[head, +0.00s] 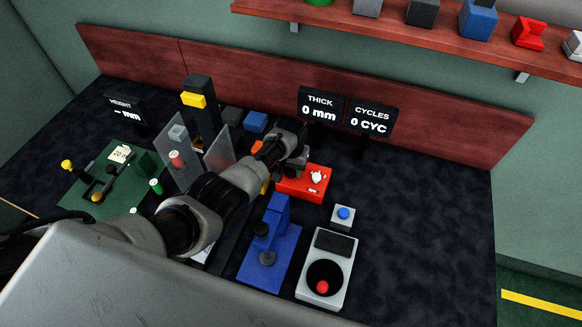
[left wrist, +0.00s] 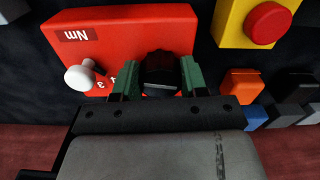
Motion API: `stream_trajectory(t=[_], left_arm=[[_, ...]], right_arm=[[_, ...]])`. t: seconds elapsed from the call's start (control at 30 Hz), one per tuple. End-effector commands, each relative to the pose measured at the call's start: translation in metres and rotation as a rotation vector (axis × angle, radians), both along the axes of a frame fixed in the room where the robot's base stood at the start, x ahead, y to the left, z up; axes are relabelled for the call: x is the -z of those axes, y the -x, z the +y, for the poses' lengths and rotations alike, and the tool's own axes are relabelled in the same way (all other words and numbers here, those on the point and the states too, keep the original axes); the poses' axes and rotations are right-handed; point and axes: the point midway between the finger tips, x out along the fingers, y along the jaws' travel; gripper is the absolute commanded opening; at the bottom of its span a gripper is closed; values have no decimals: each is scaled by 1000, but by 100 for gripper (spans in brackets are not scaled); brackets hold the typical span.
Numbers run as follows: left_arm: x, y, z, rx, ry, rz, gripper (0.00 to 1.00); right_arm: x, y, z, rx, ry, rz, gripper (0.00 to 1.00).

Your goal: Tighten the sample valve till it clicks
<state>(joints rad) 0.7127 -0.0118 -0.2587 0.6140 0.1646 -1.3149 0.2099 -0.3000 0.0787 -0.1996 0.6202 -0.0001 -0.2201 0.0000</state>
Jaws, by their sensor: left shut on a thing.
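The red box (head: 312,191) stands on the dark worktop, right of the middle, and fills the top left of the left wrist view (left wrist: 115,30). It bears an "Nm" label, a white knob (left wrist: 80,75) and a dark valve knob (left wrist: 160,62). My left gripper (left wrist: 157,78) has its green fingers on either side of the dark knob and is shut on it. In the head view my left gripper (head: 294,165) is over the left back part of the red box, and my arm hides the knob. My right gripper is in neither view.
A blue fixture (head: 265,258) and a pale unit with a red button (head: 323,287) stand in front of the red box. Displays (head: 372,118) stand behind. The worktop's right side is clear.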

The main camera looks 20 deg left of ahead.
Motion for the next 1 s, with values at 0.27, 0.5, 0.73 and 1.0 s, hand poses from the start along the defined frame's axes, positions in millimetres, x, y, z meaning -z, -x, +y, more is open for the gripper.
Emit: stream_trajectory(t=[0.27, 0.5, 0.73, 1.0], left_arm=[[0, 0, 0, -2, 0, 1, 66], [0, 0, 0, -3, 0, 1, 69], [-19, -1, 0, -3, 1, -2, 69], [-70, -1, 0, -3, 1, -5, 69]], right_arm=[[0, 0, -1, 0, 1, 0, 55], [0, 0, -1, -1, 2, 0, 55], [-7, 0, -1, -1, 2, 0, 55], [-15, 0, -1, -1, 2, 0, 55]])
